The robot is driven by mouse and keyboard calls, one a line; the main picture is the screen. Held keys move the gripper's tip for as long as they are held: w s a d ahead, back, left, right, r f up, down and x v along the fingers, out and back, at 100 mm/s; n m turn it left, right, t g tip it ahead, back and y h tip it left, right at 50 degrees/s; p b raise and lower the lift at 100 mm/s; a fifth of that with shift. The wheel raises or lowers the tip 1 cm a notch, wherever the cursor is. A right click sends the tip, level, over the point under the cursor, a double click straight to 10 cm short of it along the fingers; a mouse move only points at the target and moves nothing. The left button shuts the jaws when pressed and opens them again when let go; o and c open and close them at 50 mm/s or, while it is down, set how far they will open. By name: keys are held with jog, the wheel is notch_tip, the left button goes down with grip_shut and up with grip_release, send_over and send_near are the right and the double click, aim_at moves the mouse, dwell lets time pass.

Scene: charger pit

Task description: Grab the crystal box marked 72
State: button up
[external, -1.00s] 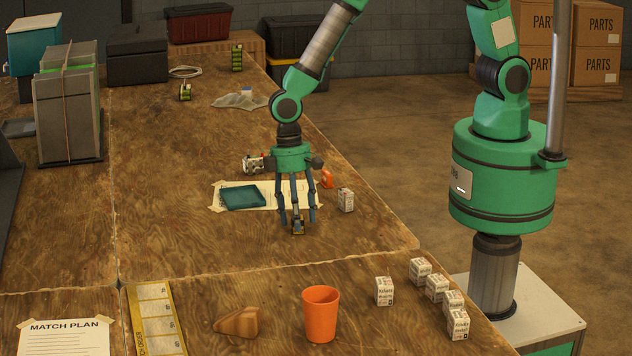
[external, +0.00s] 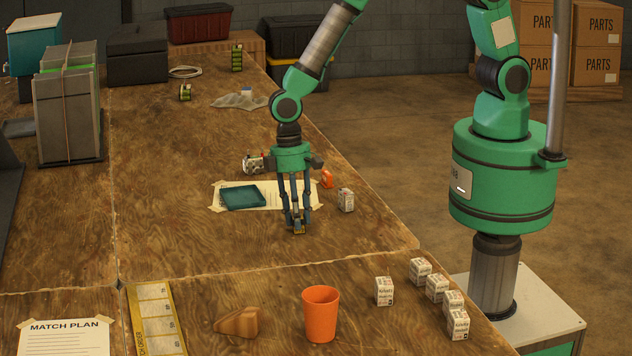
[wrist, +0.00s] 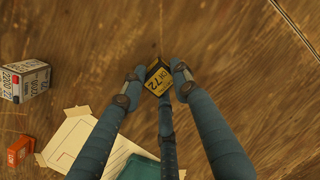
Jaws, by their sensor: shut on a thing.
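The crystal box marked 72 (wrist: 157,78) is a small dark box with a yellow label reading "72" in the wrist view. My gripper (wrist: 157,84) has its blue fingers closed around it, with fingertips at its left and right sides and a third finger below. In the external view my gripper (external: 298,222) points down at the wooden table, and the box (external: 298,229) shows partly between the fingertips at table level. I cannot tell if it still touches the table.
A white printed box (external: 346,200) and an orange item (external: 327,179) lie close to the right. A teal book (external: 242,197) on a paper sheet (external: 277,202) lies behind. An orange cup (external: 320,314) and several white boxes (external: 384,290) stand in front.

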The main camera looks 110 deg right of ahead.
jog(key=shift+r+p, duration=0.3)
jog(key=shift+r, duration=0.6)
notch_tip(320, 180, up, 2)
jog(key=shift+r+p, duration=0.15)
jog(key=shift+p, duration=0.3)
jog(key=s, duration=0.5)
jog(key=s+d+p, duration=0.1)
jog(key=s, duration=0.4)
jog(key=s+d+r+p, duration=0.1)
jog(key=s, duration=0.5)
jog(key=shift+d, duration=0.25)
